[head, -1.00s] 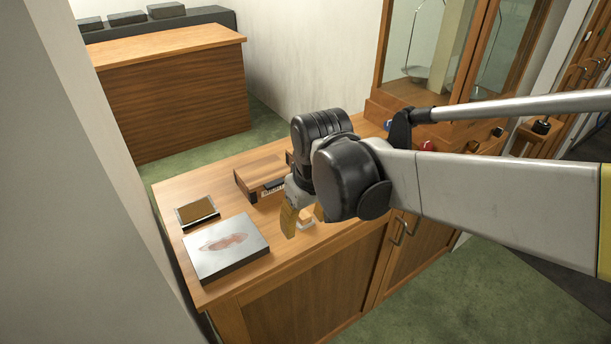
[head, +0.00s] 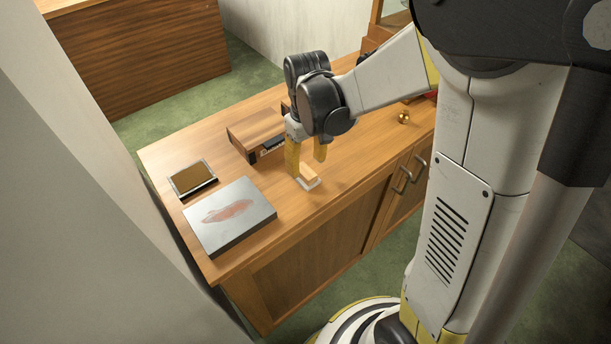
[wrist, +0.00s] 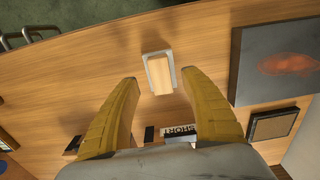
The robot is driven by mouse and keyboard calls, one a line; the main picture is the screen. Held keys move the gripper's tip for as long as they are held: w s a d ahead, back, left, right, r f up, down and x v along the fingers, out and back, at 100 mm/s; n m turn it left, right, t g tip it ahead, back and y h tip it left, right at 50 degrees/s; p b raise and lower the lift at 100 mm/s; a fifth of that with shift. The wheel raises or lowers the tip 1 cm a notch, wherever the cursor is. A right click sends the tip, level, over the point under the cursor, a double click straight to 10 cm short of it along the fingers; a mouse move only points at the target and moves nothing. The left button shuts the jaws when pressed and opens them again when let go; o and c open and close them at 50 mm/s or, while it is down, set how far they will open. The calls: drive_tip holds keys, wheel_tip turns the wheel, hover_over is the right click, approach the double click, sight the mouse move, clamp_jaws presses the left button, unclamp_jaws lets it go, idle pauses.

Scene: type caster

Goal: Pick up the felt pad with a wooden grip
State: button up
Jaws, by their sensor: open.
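The felt pad with a wooden grip (head: 313,184) lies on the wooden cabinet top near its front edge. It has a pale flat base and a light wooden block on top. It also shows in the wrist view (wrist: 160,73), upper middle, between and slightly beyond the fingertips. My gripper (head: 306,167) points down at the pad, its two yellow fingers spread and nothing held. In the head view the fingers partly hide the pad. In the wrist view the open fingers (wrist: 160,80) stand on either side, apart from the grip.
A grey slab with a reddish stain (head: 230,217) and a small framed brown pad (head: 192,178) lie to the left. A wooden case (head: 254,131) stands behind my gripper; a "SHORT" label (wrist: 181,130) shows nearby. A small brass object (head: 404,117) sits at right.

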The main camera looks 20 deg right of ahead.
sight(306, 171)
wheel_tip(306, 171, down, 4)
drive_tip(key=shift+w+a+f+b, duration=0.15)
drive_tip(key=shift+f+b, duration=0.1)
drive_tip(key=shift+b, duration=0.75)
drive_tip(key=shift+r, duration=0.1)
drive_tip(key=shift+c, duration=0.4)
clamp_jaws()
